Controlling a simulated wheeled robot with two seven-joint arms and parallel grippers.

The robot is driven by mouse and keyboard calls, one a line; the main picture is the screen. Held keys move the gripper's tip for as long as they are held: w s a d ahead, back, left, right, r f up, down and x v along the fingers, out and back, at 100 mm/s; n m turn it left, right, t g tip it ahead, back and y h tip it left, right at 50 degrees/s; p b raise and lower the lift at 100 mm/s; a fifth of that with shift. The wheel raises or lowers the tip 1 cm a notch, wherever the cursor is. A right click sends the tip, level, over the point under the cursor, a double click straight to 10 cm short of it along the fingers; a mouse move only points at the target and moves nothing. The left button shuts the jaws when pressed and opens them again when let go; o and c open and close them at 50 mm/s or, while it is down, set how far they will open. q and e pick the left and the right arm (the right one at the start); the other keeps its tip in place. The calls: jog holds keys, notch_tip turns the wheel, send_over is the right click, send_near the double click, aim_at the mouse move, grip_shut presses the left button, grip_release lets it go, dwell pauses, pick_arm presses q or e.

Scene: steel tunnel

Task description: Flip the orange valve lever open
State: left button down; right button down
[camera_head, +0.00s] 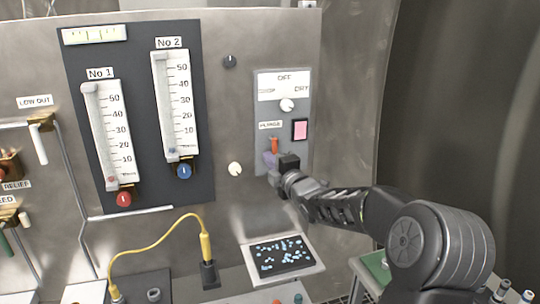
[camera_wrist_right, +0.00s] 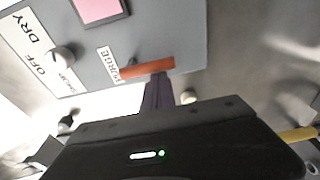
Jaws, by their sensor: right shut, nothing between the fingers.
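The orange valve lever (camera_head: 274,144) is on the grey panel at the right, beside the PURGE label. It points upward in the head view, and its lower end is hidden by my gripper. In the right wrist view the orange lever (camera_wrist_right: 148,70) lies across the picture just beyond my fingers. My right gripper (camera_head: 270,160) is right below the lever, shut and empty. Its purple-grey fingers (camera_wrist_right: 158,92) reach up to the lever's edge in the wrist view; I cannot tell whether they touch it. My left gripper is not in view.
The same panel (camera_head: 262,110) holds a white OFF/DRY knob (camera_head: 287,105) and a pink square (camera_head: 299,129). Two gauges stand at the left. A yellow cable (camera_head: 160,235) arches below them. A dark screen (camera_head: 281,256) sits below my gripper.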

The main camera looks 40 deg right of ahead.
jog(key=shift+f, duration=0.1)
dwell(0.3)
jog(key=shift+s+d+n+b, duration=0.1)
jog(key=shift+n+b, duration=0.2)
jog(key=shift+b, duration=0.35)
